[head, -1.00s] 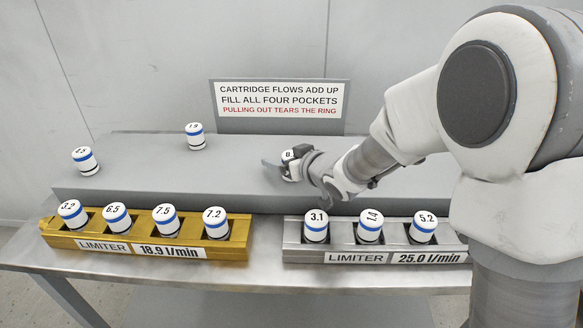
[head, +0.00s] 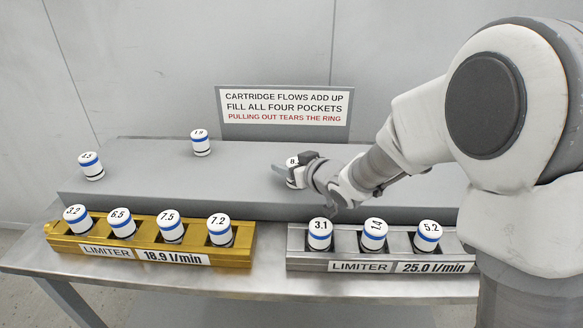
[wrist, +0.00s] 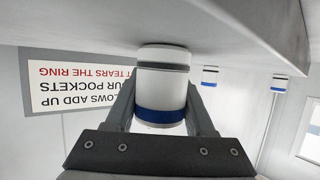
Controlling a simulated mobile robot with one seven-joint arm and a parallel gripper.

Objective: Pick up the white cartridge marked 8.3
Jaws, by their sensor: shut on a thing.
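The white cartridge (head: 292,161) stands at the grey raised shelf, and only the "8" of its mark is readable in the head view. My gripper (head: 293,174) is shut on it, and its fingers and wrist hide most of the body. In the wrist view the picture is upside down. There the cartridge (wrist: 162,80), white with a blue band and a dark ring, sits between the two fingers of my gripper (wrist: 162,105). Its base is close to the shelf surface; I cannot tell whether they touch.
Cartridges 1.9 (head: 200,143) and one at far left (head: 90,166) stand on the shelf (head: 150,185). The gold limiter block (head: 70,247) holds several cartridges. The silver limiter block (head: 300,262) holds 3.1, 1.4 and 5.2. A sign (head: 284,106) stands behind.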

